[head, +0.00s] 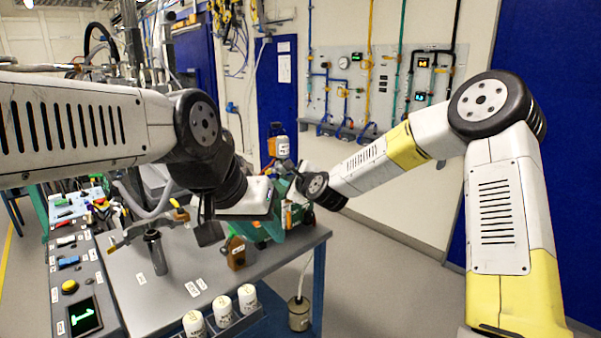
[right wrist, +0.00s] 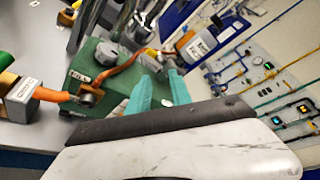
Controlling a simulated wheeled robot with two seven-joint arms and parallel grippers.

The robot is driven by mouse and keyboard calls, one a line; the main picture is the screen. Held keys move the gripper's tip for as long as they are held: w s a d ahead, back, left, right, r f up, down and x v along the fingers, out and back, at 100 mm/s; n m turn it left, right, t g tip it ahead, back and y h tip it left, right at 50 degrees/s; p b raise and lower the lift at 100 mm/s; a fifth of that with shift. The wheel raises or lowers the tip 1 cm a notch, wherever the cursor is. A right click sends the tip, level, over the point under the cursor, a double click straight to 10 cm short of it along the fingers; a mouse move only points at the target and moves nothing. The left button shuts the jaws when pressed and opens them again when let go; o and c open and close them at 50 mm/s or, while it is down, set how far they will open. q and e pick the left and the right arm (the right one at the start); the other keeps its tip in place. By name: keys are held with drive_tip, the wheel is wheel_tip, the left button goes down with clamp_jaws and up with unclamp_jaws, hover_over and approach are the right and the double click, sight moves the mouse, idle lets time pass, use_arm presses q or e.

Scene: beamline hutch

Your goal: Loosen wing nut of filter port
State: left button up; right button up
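A green box-like unit (right wrist: 112,78) with grey and yellow caps shows in the right wrist view, with an orange hose running to a brass fitting (right wrist: 88,96) on its side. It also stands near the far table edge in the head view (head: 262,228), partly hidden by my grippers. I cannot pick out the wing nut or the filter port with certainty. My right gripper (right wrist: 159,80) has its two teal fingers apart, in front of the green unit, with nothing seen between them.
The grey table (head: 150,300) carries a dark upright cylinder (head: 155,250) and a small brown block (head: 236,252). Several white jars (head: 222,308) stand at its front. Open floor (head: 390,290) lies right of the table.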

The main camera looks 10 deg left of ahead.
sight(276, 172)
drive_tip(key=x, duration=0.7)
drive_tip(key=shift+w+a, duration=0.2)
drive_tip(key=shift+w, duration=0.15)
drive_tip(key=shift+c, duration=0.4)
clamp_jaws()
drive_tip(key=shift+f, duration=0.1)
idle(0.6)
